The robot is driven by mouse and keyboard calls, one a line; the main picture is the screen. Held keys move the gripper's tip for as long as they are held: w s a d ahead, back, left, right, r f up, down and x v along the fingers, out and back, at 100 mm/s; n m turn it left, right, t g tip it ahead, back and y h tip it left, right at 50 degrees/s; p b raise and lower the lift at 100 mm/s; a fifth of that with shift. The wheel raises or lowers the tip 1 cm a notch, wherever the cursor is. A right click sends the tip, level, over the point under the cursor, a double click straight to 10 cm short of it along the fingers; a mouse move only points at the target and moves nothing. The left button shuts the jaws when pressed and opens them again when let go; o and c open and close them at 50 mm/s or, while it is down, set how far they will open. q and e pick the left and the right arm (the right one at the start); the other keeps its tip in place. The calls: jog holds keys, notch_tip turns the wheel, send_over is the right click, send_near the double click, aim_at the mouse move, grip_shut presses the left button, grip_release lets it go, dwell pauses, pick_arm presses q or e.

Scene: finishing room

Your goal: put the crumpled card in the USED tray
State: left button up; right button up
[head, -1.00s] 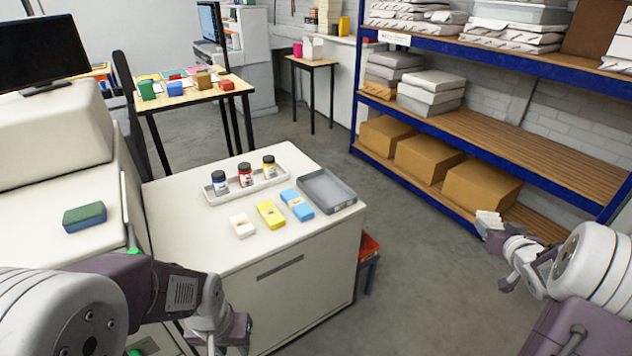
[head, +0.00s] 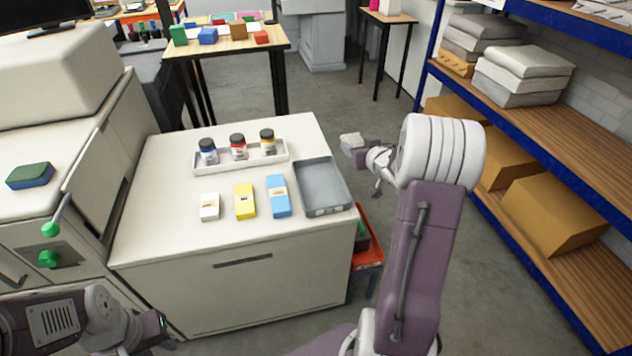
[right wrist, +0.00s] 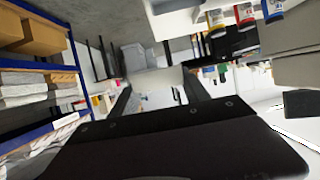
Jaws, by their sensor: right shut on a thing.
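The crumpled card (head: 350,139) is a small whitish lump held at the tip of my right gripper (head: 354,145), which is shut on it. The gripper is in the air to the right of the counter, beyond the grey tray. In the right wrist view the pale card (right wrist: 157,88) shows between the two dark fingers. The grey tray (head: 320,182) lies at the right end of the counter and looks empty; its small front label is too small to read. My left gripper (head: 152,330) is low at the left, in front of the counter; its jaws are unclear.
On the counter (head: 165,235), a white tray (head: 284,157) holds three jars. White (head: 209,209), yellow (head: 245,209) and blue (head: 279,205) packs lie in front. A red-orange bin (head: 369,254) stands low beside the counter. Blue-edged shelving (head: 530,255) stands at the right.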

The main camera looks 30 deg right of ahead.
jog(key=s+a+f+b, duration=0.2)
jog(key=a+f+b, duration=0.65)
jog(key=a, duration=0.25)
send_over(321, 191)
jog(key=f, duration=0.7)
jog(key=shift+s+f, duration=0.2)
jog(key=shift+f, duration=0.15)
jog(key=shift+w+d+f, duration=0.1)
jog(key=shift+w, duration=0.15)
notch_tip(321, 191, down, 4)
jog(key=shift+f+b, duration=0.1)
jog(key=shift+b, duration=0.5)
